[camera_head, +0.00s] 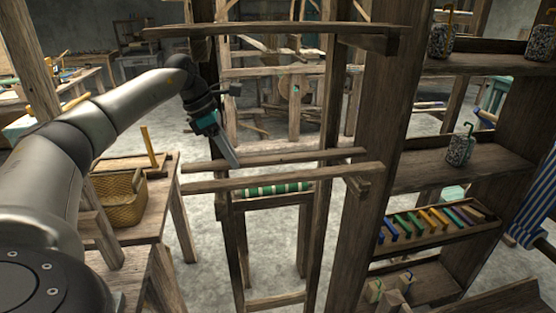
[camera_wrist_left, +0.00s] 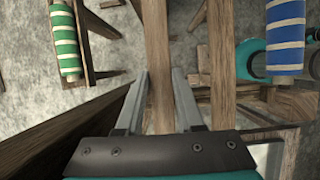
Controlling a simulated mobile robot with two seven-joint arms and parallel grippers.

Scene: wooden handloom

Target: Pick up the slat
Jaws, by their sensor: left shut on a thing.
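The slat (camera_head: 300,156) is a long, narrow, weathered wooden bar lying roughly level across the loom frame in the head view. My left gripper (camera_head: 233,160) reaches down onto it from above, left of its middle. In the left wrist view the two grey fingers (camera_wrist_left: 160,76) stand on either side of a wooden bar (camera_wrist_left: 157,35), which runs away between them. The gripper is shut on this bar, which appears to be the slat. It still looks level. My right gripper is in neither view.
A second bar (camera_head: 285,178) runs close in front of the slat. A green-striped roll (camera_head: 270,189) sits just below. A wicker basket (camera_head: 118,197) stands on the left table. Shelves (camera_head: 455,166) with jars and coloured pieces stand at right, beside a thick post (camera_head: 385,90).

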